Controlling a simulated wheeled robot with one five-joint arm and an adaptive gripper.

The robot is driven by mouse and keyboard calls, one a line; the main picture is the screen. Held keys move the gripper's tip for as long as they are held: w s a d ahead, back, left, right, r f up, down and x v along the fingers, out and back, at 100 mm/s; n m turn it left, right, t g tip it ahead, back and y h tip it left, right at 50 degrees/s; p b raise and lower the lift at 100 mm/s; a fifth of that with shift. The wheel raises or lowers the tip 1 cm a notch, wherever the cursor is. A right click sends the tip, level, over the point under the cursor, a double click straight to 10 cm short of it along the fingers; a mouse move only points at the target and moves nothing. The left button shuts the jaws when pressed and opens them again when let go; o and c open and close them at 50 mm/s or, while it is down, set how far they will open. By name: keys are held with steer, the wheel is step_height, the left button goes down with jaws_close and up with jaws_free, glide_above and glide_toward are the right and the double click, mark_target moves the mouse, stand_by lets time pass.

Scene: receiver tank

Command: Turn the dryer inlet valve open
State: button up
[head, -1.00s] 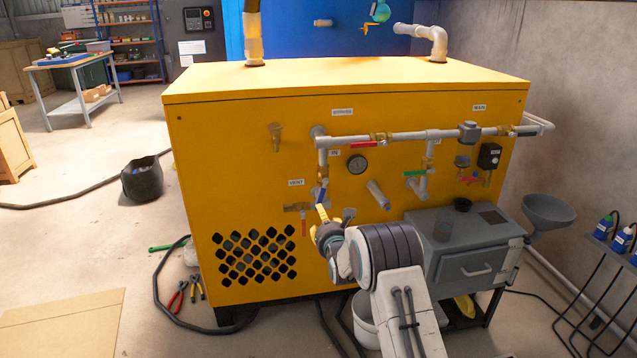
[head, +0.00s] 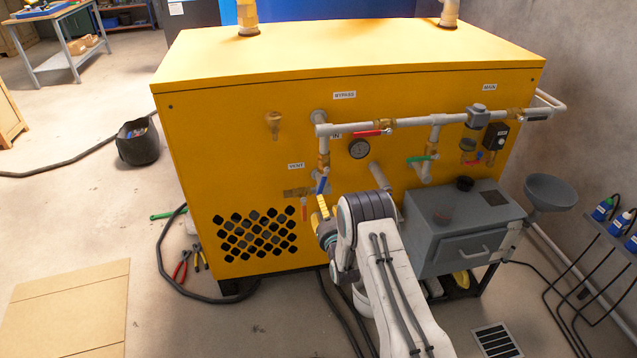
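The dryer (head: 200,130) is a large yellow cabinet with grey pipes on its front. The inlet valve, by the "IN" label (head: 336,135), is a brass body (head: 323,160) on the left vertical pipe. Its blue lever (head: 322,185) shows below the brass body, slanting down slightly to the left. My gripper (head: 323,206) is just below the lever, with a yellow fingertip close to the lever's lower end. I cannot tell whether they touch. My wrist and forearm hide the rest of the gripper, so its opening is unclear.
A red-handled bypass valve (head: 370,133), a gauge (head: 359,148) and a green-handled valve (head: 422,158) are to the right. The vent valve (head: 297,192) with a red lever (head: 304,211) is close left of my gripper. A grey drawer box (head: 450,245) stands right of my arm.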

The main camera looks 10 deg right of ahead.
mark_target(320, 189)
steer(key=shift+t, duration=0.5)
steer(key=shift+w+r, duration=0.35)
steer(key=shift+w, duration=0.85)
steer(key=shift+w+r, duration=0.35)
steer(key=shift+w, duration=0.9)
steer(key=shift+w+r, duration=0.35)
steer(key=shift+w, duration=0.85)
steer(key=shift+c, duration=0.3)
jaws_close()
